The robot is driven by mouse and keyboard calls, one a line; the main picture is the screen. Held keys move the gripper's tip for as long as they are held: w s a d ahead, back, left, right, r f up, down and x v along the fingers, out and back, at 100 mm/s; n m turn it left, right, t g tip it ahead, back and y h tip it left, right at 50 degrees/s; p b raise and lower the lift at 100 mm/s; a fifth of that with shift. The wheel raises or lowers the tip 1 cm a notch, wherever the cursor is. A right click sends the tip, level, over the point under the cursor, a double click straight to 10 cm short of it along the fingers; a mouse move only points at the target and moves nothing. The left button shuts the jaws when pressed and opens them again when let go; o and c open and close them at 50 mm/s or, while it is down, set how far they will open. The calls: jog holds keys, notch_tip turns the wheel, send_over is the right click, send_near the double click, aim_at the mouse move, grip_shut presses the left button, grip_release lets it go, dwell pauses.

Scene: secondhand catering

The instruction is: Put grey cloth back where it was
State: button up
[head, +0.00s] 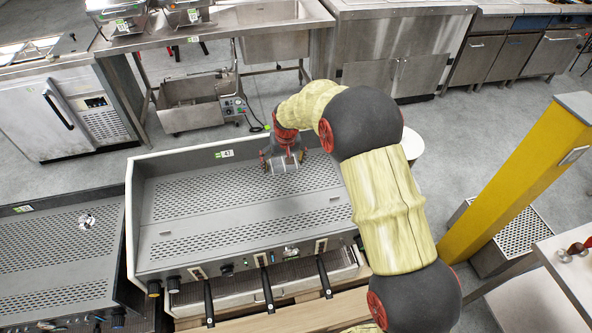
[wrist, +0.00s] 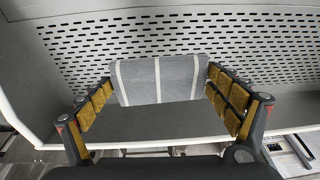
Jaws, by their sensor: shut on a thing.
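The grey cloth (wrist: 160,81), with pale stripes, is between the two fingers of my gripper (wrist: 164,98) in the wrist view. The fingers touch its left and right ends. In the head view the cloth (head: 284,164) shows small below my gripper (head: 283,153), over the perforated top of the coffee machine (head: 180,205). The cloth sits at or just above that top; I cannot tell whether it touches. The cloth's underside is hidden.
A second machine with a perforated top (head: 50,262) stands at the left, holding a small shiny item (head: 87,221). A raised pale rim edges the coffee machine. A yellow column (head: 520,175) stands at the right. Much of the perforated top left of my gripper is clear.

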jog(key=b, duration=0.2)
send_over(296, 173)
jog(key=f, duration=0.6)
jog(key=shift+s+a+f, duration=0.15)
jog(key=shift+s+a, duration=0.05)
jog(key=shift+s, duration=0.1)
jog(key=shift+s+d+b+x, duration=0.1)
jog(key=shift+b+x, duration=0.1)
jog(key=shift+x, duration=0.4)
jog(key=shift+s+d+b+x, duration=0.1)
jog(key=shift+d+b+x, duration=0.1)
jog(key=shift+x, duration=0.4)
jog(key=shift+d+b+x, duration=0.1)
jog(key=shift+b+x, duration=0.1)
jog(key=shift+x, duration=0.4)
jog(key=shift+f, duration=0.1)
jog(key=shift+f, duration=0.15)
jog(key=o, duration=1.3)
